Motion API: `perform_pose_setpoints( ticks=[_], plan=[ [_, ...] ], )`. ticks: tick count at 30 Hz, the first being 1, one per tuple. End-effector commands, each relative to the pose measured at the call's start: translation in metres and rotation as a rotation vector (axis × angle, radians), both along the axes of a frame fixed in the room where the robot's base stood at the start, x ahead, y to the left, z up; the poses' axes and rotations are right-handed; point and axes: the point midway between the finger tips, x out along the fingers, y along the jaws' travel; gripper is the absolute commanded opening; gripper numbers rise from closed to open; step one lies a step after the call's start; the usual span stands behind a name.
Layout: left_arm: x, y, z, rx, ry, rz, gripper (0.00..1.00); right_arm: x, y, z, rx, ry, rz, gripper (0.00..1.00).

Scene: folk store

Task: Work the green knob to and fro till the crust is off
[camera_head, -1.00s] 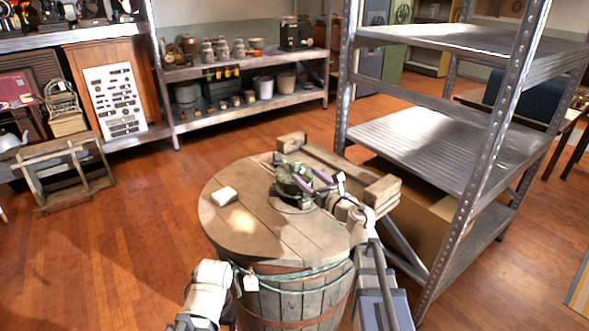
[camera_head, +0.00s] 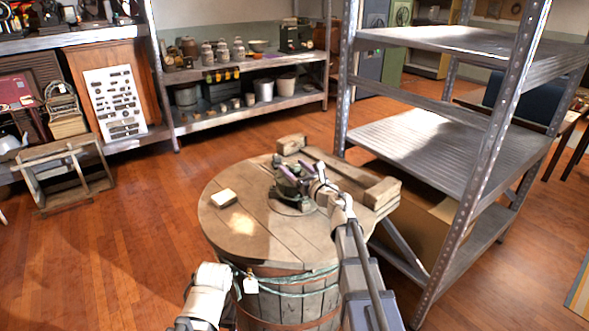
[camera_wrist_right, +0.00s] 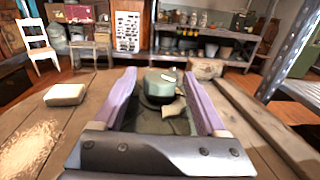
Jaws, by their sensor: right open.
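A dark green device with a knob stands on the round wooden barrel top (camera_head: 235,232). In the right wrist view the pale green knob (camera_wrist_right: 160,82) sits between the purple fingers of my right gripper (camera_wrist_right: 165,95). The fingers are spread on either side of it, with a gap visible at both sides. A tan flake-like patch shows on the device just below the knob. In the head view my right gripper (camera_head: 298,172) reaches over the device (camera_head: 288,190) from the right and hides part of it. My left arm shows at the lower left, but its fingers are out of sight.
A pale block (camera_head: 223,198) lies on the barrel top, left of the device; it also shows in the wrist view (camera_wrist_right: 65,94). A wooden frame (camera_head: 380,192) lies at the barrel's right edge. A metal shelf rack (camera_head: 425,140) stands close on the right.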

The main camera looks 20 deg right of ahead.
Motion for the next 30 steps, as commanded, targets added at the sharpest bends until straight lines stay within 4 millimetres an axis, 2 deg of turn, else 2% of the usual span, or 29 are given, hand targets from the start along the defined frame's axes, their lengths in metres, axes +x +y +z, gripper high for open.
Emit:
perform_pose_setpoints(
  ticks=[6, 26, 30],
  plan=[
    [0.0000, 0.0000, 0.0000, 0.000, 0.000, 0.000, 0.72, 0.0001, 0.0003, 0.0000, 0.000, 0.000, 0.000, 0.74],
    [0.0000, 0.0000, 0.0000, 0.000, 0.000, 0.000, 0.72, -0.0001, 0.0003, 0.0000, 0.000, 0.000, 0.000, 0.00],
    [0.0000, 0.0000, 0.0000, 0.000, 0.000, 0.000, 0.72, -0.0001, 0.0003, 0.0000, 0.000, 0.000, 0.000, 0.00]
  ],
)
